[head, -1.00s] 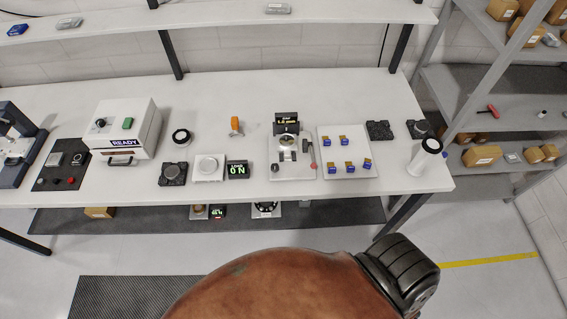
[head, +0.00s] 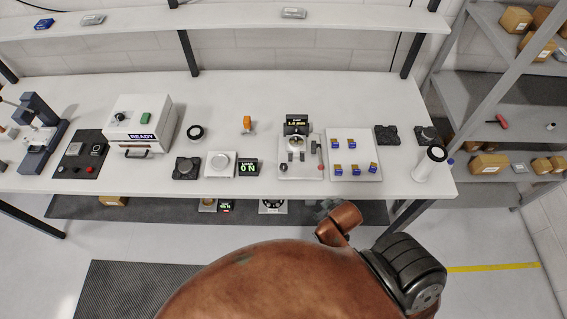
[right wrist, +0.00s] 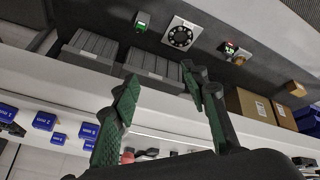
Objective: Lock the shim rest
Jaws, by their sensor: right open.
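The fixture (head: 298,171) stands on the bench with a display (head: 296,124) at its back, reading about 1.0 mm. A round seat (head: 297,143) shows in its middle. A lever with a red end (head: 320,167) stands at its right side. Which part is the shim rest, and whether it is locked, I cannot tell. My right gripper (head: 322,211) is small and partly hidden in front of the bench edge, below the fixture. In the right wrist view, its green-padded fingers (right wrist: 160,82) are apart with nothing between them. My left gripper is not in view.
A load display (head: 249,168) and a white scale-like plate (head: 221,164) are left. A white cylinder (head: 428,168) stands at the right end. Grey bins (right wrist: 140,72) sit on the lower shelf.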

